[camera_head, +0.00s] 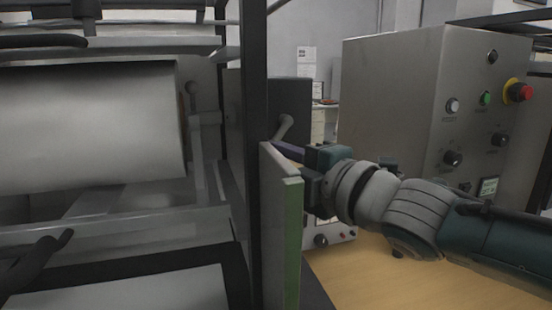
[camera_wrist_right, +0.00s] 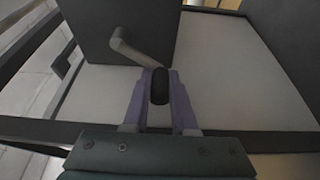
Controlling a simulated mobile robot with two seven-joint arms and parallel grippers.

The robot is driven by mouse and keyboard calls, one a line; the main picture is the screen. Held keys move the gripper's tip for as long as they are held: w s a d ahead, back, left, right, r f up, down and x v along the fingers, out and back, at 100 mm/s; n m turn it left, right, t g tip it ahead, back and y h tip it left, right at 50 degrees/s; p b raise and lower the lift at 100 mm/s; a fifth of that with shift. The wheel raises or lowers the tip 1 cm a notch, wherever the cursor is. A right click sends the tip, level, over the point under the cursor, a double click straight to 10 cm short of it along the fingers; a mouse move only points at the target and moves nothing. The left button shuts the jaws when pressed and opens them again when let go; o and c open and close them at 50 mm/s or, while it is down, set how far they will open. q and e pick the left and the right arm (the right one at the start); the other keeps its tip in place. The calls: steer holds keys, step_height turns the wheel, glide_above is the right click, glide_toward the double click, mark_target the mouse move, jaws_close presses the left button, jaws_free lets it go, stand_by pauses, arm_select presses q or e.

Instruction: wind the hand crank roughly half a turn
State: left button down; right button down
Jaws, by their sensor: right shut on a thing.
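The hand crank shows in the right wrist view as a grey metal arm (camera_wrist_right: 135,50) with a black grip (camera_wrist_right: 160,86) at its near end. The arm slants from its pivot at upper left down to the grip. My right gripper (camera_wrist_right: 159,88) is shut on the black grip, with one purple finger on each side. In the head view the crank's grey arm (camera_head: 285,127) shows above the green-edged panel. My right gripper (camera_head: 287,152) is there behind the panel's top edge, its fingertips and the grip partly hidden. My left gripper is not in view.
The green-edged panel (camera_head: 291,240) stands just left of my right gripper. A machine with a large pale roller (camera_head: 85,125) and a dark upright post (camera_head: 254,100) is at left. A grey control box (camera_head: 400,90) with a red button stands at right, on a wooden tabletop (camera_head: 370,282).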

steer(key=shift+d+f, duration=0.1)
steer(key=c, duration=0.7)
jaws_free()
steer(key=shift+c, duration=0.2)
steer(key=shift+s+d, duration=0.1)
steer(key=shift+s, duration=0.05)
steer(key=p+v, duration=0.2)
steer(key=v, duration=0.7)
steer(key=shift+s, duration=0.25)
steer(key=shift+d, duration=0.15)
